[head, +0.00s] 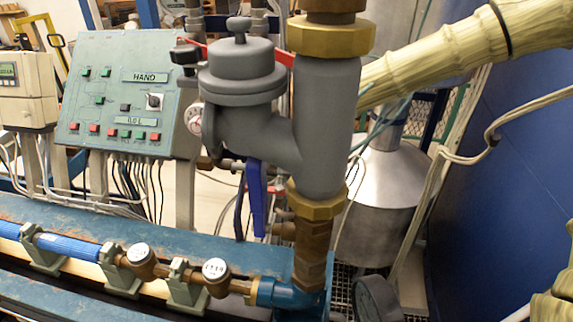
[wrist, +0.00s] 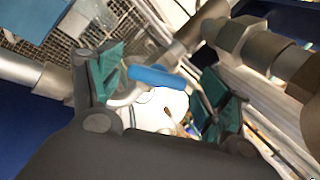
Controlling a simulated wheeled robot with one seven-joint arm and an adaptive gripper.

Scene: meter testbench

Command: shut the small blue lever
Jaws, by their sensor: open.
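The small blue lever (head: 256,200) hangs nearly upright below the grey valve body in the head view, beside a brass and brown pipe. In the wrist view a blue handle (wrist: 157,77) lies slantwise across the gap between my fingers, and it looks like the same lever. My gripper (wrist: 163,88) is open, with a green-padded finger on each side of this handle. I see no clear contact between pads and handle. My gripper does not show in the head view.
The large grey valve body (head: 240,95) with a red handle (head: 284,57) stands above the lever. A control panel (head: 125,95) is at left. A blue rail with small meters (head: 215,270) runs in front. A thick beige ridged tube (head: 440,60) crosses at upper right.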

